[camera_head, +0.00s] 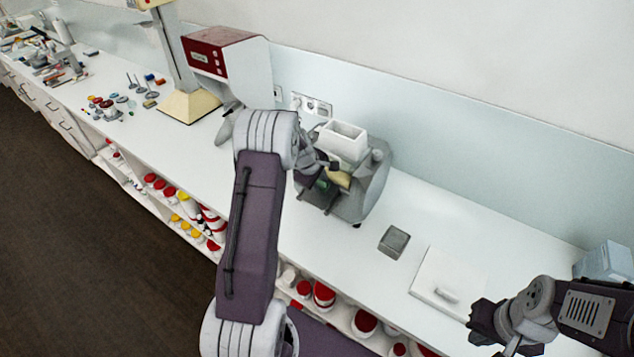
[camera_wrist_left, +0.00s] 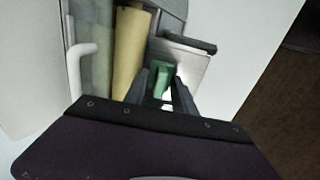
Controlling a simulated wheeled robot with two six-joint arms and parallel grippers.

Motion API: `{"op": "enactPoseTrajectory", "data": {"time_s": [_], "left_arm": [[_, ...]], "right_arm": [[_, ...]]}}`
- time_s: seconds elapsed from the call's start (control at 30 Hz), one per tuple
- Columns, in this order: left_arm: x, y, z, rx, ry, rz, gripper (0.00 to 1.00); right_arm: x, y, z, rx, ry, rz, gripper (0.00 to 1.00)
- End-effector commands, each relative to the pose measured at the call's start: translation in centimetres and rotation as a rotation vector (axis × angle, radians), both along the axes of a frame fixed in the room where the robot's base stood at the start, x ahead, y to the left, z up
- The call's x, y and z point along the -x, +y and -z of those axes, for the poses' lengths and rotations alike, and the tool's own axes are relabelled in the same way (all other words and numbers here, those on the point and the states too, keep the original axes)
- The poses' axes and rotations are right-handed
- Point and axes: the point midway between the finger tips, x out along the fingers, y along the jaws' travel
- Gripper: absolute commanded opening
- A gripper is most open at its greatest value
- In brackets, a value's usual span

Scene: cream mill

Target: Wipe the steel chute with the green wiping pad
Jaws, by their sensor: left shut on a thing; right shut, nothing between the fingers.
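The green wiping pad (camera_wrist_left: 162,80) is between the fingertips of my left gripper (camera_wrist_left: 163,92), which is shut on it. The steel chute (camera_wrist_left: 190,66) is a grey metal plate at the front of the mill, and the pad is over it in the left wrist view. I cannot tell whether the pad touches it. In the head view my left gripper (camera_head: 322,172) is at the mill (camera_head: 371,187) and partly hides its front; the pad is not clear there. My right gripper (camera_head: 478,322) is shut and empty, at the lower right by the counter's front edge.
A cream roller (camera_wrist_left: 128,50) lies beside the chute, with a white hopper (camera_head: 343,141) on top of the mill. A small grey tray (camera_head: 394,242) and a white board with a handle (camera_head: 447,283) are to the right. A red-and-white machine (camera_head: 228,55) stands left.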

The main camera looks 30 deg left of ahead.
Motion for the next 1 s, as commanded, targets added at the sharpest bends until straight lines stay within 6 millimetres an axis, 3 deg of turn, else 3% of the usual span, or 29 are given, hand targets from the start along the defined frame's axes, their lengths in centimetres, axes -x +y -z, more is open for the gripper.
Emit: {"op": "enactPoseTrajectory", "data": {"time_s": [0.3,0.47,0.63,1.0], "left_arm": [[3.0,0.3,2.0,0.000,0.001,-0.001,0.00],[4.1,0.3,2.0,0.001,0.002,-0.001,0.00],[4.1,0.3,1.6,0.001,0.002,0.000,0.00],[0.8,0.1,-0.4,0.001,0.002,0.000,0.00]], "right_arm": [[0.0,0.0,4.2,0.000,0.000,0.000,0.00],[0.0,0.0,4.9,0.000,0.000,0.000,0.00],[0.0,0.0,4.5,0.000,0.000,0.000,0.00],[0.0,0.0,-0.3,0.000,0.000,0.000,0.00]]}}
